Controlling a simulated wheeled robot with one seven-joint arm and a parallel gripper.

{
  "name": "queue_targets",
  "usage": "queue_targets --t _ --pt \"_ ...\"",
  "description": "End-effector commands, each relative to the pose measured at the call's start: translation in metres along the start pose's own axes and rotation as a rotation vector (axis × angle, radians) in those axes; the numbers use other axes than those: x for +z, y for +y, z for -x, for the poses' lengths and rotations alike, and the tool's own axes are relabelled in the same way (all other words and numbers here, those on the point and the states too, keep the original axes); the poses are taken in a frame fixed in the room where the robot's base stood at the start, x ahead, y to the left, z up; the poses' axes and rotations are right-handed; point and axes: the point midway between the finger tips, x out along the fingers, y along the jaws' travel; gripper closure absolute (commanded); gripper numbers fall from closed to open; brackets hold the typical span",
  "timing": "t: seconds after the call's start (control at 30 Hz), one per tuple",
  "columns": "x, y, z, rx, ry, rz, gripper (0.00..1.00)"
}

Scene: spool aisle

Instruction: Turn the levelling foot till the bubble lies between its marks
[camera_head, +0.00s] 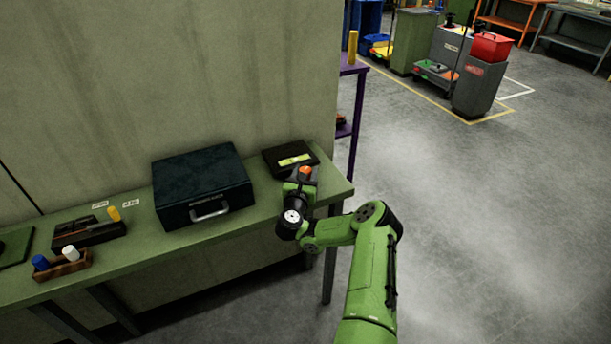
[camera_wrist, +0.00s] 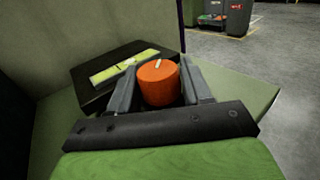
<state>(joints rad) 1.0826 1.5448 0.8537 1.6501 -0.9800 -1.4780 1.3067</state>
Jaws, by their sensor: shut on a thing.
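The levelling foot is an orange round knob (camera_wrist: 158,84) with a white mark on top, at the front edge of a black plate (camera_wrist: 90,98). My gripper (camera_wrist: 160,86) is shut on the knob, one grey finger on each side. The yellow-green bubble vial (camera_wrist: 122,66) lies on the black plate, beyond and left of the knob. The bubble and its marks are too small to tell. In the head view the knob (camera_head: 306,170) shows above my gripper, and the vial (camera_head: 295,160) lies just behind it.
A dark case (camera_head: 203,187) with a handle stands left of the plate on the green bench (camera_head: 140,252). Further left are a black tray (camera_head: 88,232) and a wooden holder (camera_head: 62,267) with blue and white pegs. A purple shelf (camera_head: 358,112) stands behind the bench's right end.

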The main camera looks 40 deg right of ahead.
Motion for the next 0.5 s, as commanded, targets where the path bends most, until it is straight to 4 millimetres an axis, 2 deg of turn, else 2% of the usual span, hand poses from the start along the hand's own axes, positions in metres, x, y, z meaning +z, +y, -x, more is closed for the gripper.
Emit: queue_targets --t 0.2,0.5 --pt "-0.0019 0.0018 0.0001 -0.185 -0.002 -0.002 0.82" --pt "-0.001 0.0005 -0.0001 -0.369 -0.002 -0.002 0.82"
